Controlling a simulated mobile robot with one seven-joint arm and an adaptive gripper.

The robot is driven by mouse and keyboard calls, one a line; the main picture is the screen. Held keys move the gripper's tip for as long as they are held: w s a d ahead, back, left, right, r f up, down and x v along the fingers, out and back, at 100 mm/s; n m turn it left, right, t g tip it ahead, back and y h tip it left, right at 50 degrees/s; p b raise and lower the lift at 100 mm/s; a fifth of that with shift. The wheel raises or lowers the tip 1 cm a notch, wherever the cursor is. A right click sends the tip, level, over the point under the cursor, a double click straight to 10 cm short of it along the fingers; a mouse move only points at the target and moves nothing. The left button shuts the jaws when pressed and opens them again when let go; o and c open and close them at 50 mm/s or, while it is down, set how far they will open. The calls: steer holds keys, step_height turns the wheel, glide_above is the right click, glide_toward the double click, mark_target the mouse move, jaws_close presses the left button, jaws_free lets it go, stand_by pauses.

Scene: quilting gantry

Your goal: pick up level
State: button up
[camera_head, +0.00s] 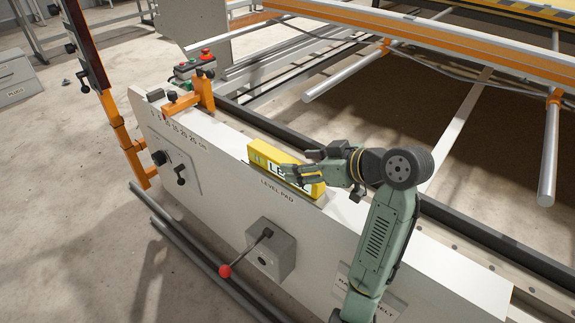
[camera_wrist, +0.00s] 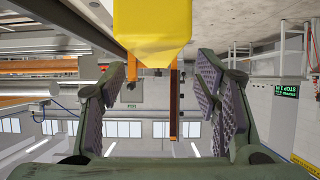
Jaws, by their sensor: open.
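The yellow level (camera_head: 258,158) lies on the ledge of the white gantry side panel, above the words "LEVEL PAD". My gripper (camera_head: 288,173) is at the level in the head view and covers part of its lettering. In the wrist view the yellow end of the level (camera_wrist: 152,25) fills the top middle. The two padded fingers of my gripper (camera_wrist: 160,78) stand wide apart, one on each side below it. The jaws are open and hold nothing. Whether a finger touches the level cannot be told.
An orange bracket (camera_head: 203,92) stands on the panel's far end, with a red-button control box (camera_head: 195,67) behind it. A red-knobbed lever (camera_head: 247,253) sticks out from the panel's front. A dark rail (camera_head: 480,243) runs behind the ledge.

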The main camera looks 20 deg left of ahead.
mark_target(267, 156)
steer(key=shift+p+x, duration=0.85)
steer(key=shift+x, duration=2.65)
steer(key=shift+w+d+f, duration=0.1)
steer(key=shift+w+d, duration=0.05)
steer(key=shift+w, duration=0.05)
steer(key=shift+c, duration=0.4)
jaws_close()
